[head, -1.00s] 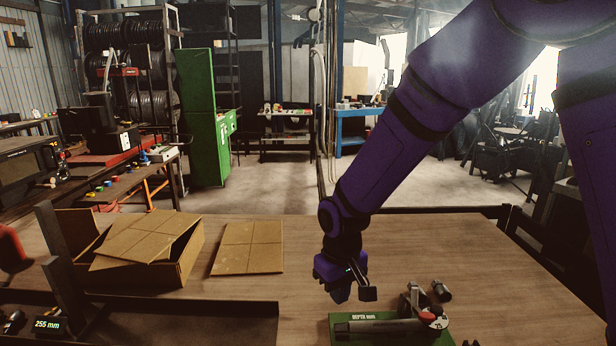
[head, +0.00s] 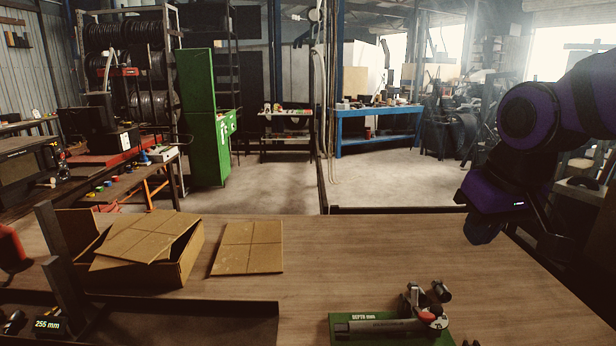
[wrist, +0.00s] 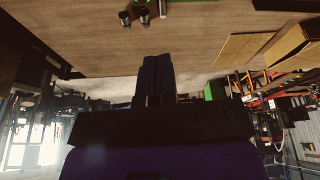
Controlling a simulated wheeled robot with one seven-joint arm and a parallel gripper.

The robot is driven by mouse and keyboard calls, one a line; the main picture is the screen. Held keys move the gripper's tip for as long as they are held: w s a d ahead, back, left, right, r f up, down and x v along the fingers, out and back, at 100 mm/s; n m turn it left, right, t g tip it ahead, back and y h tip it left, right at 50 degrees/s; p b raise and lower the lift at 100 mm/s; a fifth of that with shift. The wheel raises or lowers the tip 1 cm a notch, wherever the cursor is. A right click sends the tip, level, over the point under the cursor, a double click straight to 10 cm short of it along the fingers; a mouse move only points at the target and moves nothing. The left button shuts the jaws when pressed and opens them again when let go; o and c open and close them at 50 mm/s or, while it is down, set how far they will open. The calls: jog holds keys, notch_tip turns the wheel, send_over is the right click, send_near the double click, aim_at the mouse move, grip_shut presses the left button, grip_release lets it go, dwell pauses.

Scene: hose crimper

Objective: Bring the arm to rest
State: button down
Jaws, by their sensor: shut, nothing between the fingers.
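My gripper (head: 484,232) is at the right in the head view, above the right end of the wooden table (head: 340,265) and apart from everything on it. My purple arm comes in from the right edge behind it. In the wrist view my gripper (wrist: 157,62) points up the picture with its two dark fingers together and nothing between them. Parts of the fingers are dark and hard to make out in the head view.
A green depth gauge fixture (head: 390,330) with a dark cylinder stands at the table's front. An open cardboard box (head: 180,265) and a flat cardboard piece (head: 248,248) lie at the left. A 255 mm display (head: 48,324) is front left. The table's middle is clear.

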jog(key=s+d+r+m+t, duration=0.1)
jog(key=s+d, duration=0.4)
jog(key=s, duration=0.5)
notch_tip(320, 180, up, 2)
jog(key=shift+s+d+r+m+t+h, duration=0.15)
jog(key=shift+d+m+t+h, duration=0.15)
jog(key=shift+m+t, duration=0.15)
